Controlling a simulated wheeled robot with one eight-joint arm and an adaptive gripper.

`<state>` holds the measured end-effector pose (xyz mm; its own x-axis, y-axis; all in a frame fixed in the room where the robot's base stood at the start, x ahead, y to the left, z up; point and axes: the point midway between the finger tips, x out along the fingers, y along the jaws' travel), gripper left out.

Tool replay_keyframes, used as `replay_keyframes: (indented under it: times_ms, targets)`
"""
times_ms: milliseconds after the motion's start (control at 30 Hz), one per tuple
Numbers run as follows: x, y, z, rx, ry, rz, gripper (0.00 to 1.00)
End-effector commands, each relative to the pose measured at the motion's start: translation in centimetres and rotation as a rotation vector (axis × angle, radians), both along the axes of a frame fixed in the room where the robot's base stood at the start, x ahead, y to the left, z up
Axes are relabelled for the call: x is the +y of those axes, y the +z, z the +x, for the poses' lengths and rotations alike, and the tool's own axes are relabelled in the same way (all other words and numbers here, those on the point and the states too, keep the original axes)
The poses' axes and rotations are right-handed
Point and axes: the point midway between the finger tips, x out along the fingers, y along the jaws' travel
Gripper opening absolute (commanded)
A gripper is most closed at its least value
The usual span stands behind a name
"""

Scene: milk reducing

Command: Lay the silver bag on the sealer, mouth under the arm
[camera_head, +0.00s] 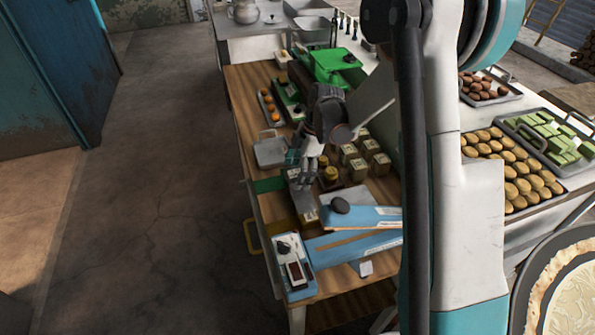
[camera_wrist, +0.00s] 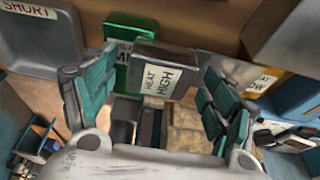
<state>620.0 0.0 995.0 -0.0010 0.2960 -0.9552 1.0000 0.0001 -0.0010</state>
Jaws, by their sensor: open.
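The bag's mouth cannot be made out.
A grey tray marked "SHORT" (camera_wrist: 45,45) and a green holder (camera_wrist: 128,32) are beyond the bag. Tan cubes (camera_head: 350,153) stand behind my gripper. A blue control box (camera_head: 293,266) sits at the table's near corner.

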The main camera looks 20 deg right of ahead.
Motion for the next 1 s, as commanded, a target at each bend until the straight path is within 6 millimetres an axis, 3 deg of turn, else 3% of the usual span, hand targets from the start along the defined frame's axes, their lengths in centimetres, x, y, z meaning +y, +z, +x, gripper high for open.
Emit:
replay_keyframes:
  times_ms: [167, 600, 867, 1000]
  targets:
    - [-0.3, 1.5, 0.0, 0.000, -0.001, 0.000, 0.78]
    - [-2.9, 9.8, 0.0, 0.000, -0.001, 0.000, 0.78]
    - [-3.5, 12.0, -0.1, 0.000, -0.005, -0.001, 0.78]
    - [-3.1, 13.6, -1.1, -0.005, -0.075, -0.018, 0.78]
